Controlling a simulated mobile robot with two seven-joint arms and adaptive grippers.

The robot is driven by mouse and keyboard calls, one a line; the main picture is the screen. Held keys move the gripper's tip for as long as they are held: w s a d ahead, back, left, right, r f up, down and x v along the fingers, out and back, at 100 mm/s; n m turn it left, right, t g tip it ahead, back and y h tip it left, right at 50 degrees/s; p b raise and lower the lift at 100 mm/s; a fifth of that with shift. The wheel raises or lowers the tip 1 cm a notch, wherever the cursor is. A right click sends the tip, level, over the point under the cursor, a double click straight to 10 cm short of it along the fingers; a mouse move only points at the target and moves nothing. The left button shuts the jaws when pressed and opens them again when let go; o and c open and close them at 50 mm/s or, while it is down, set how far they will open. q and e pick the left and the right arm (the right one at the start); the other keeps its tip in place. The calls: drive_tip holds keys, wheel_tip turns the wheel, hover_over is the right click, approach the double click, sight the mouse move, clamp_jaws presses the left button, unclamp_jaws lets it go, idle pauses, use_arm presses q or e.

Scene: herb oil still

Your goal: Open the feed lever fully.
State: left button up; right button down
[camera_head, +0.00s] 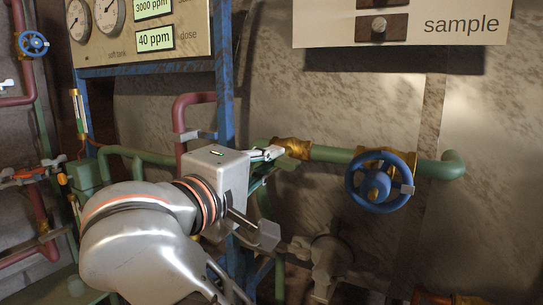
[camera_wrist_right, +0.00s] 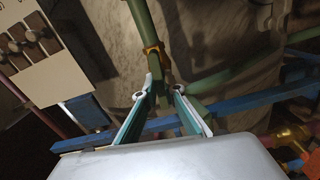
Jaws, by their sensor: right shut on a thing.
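A brass valve fitting (camera_head: 296,147) sits on a green pipe (camera_head: 335,155) in the head view. My right gripper (camera_head: 272,155) reaches to its left side. In the right wrist view the same brass fitting (camera_wrist_right: 152,50) shows just beyond the fingertips. My right gripper (camera_wrist_right: 163,90) is shut there on a short part, which I take to be the feed lever; the fingers hide most of it. No feed label shows, and how far the lever is turned cannot be told. My left gripper is not in view.
A blue handwheel (camera_head: 380,182) stands on the green pipe to the right. A blue frame post (camera_head: 224,75) rises close behind my gripper. A gauge panel (camera_head: 190,40) is at upper left, a sample sign (camera_head: 410,32) at upper right. Another blue handwheel (camera_head: 32,44) is at far left.

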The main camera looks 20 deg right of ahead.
drive_tip(key=shift+n, duration=0.8)
drive_tip(key=c, duration=2.1)
unclamp_jaws()
drive_tip(key=shift+d, duration=0.1)
drive_tip(key=shift+c, duration=0.2)
